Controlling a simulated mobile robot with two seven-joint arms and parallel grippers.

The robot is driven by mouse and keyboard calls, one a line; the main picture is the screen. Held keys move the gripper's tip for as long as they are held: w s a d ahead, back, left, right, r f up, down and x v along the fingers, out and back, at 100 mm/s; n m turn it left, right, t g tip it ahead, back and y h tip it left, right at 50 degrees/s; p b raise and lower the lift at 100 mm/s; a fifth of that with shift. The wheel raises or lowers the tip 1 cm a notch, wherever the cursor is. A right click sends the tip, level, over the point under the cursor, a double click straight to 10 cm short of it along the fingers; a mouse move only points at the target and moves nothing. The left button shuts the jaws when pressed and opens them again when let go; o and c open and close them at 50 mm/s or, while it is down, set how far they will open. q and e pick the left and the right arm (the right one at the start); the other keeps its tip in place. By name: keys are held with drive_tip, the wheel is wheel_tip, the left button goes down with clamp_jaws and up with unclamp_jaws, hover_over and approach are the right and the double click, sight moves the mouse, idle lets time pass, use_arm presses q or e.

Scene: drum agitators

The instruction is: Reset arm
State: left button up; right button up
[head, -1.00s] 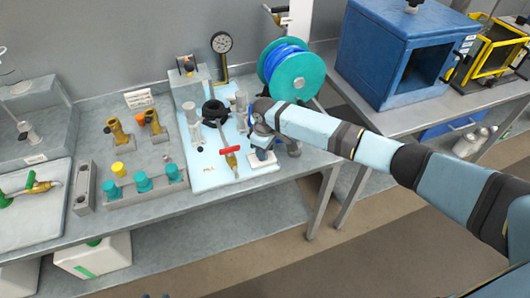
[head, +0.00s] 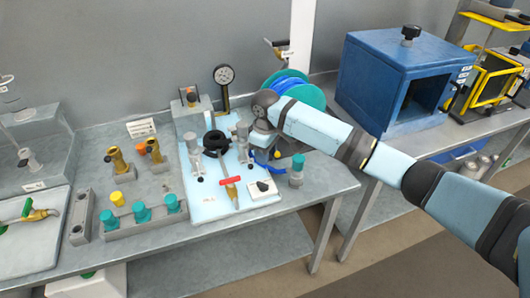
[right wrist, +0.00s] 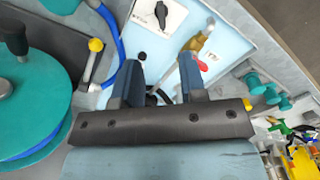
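My right arm (head: 318,128) comes in from the right in the head view, and its gripper (head: 264,150) is above the right part of the light blue board (head: 208,210). The fingers are largely hidden behind the wrist there. In the right wrist view my right gripper (right wrist: 162,72) is open, with a clear gap between two dark blue fingers and nothing held. A white box with a black knob (head: 262,187) lies on the board in front of the gripper, and a red-handled valve (head: 230,182) lies to its left. My left gripper is not in view.
A teal reel with blue hose (head: 310,95) stands behind my right arm. A teal-topped grey fitting (head: 297,168) stands at the board's right. A blue cabinet (head: 375,65) is on the right table. A pressure gauge (head: 224,75) stands at the back. Table space at the front right is bare.

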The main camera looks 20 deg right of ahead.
drive_tip(key=s+a+f+y, duration=0.1)
drive_tip(key=s+a+f, duration=0.1)
drive_tip(key=f, duration=0.1)
drive_tip(key=s+a+f+t+y, duration=0.1)
drive_tip(key=s+a+f, duration=0.1)
drive_tip(key=f, duration=0.2)
drive_tip(key=s+a+f+t+y, duration=0.1)
drive_tip(key=s+a+f, duration=0.1)
drive_tip(key=s+f, duration=0.1)
drive_tip(key=shift+a+f+p, duration=0.2)
drive_tip(key=shift+a+p, duration=0.1)
drive_tip(key=shift+a, duration=0.1)
drive_tip(key=s+a+f+m+t+y, duration=0.1)
drive_tip(key=s+f+m+t, duration=0.2)
drive_tip(key=s, duration=0.5)
drive_tip(key=s+f+m+t+y, duration=0.1)
drive_tip(key=s+f+t, duration=0.1)
drive_tip(key=s+f, duration=0.35)
drive_tip(key=s+d+r+m+t+h+p, duration=0.1)
drive_tip(key=s+d+t, duration=0.3)
drive_tip(key=s, duration=0.9)
drive_tip(key=d+r, duration=0.1)
drive_tip(key=d, duration=0.2)
drive_tip(key=shift+s+d+m+h, duration=0.15)
drive_tip(key=shift+s+m+h, duration=0.15)
drive_tip(key=shift+h, duration=0.1)
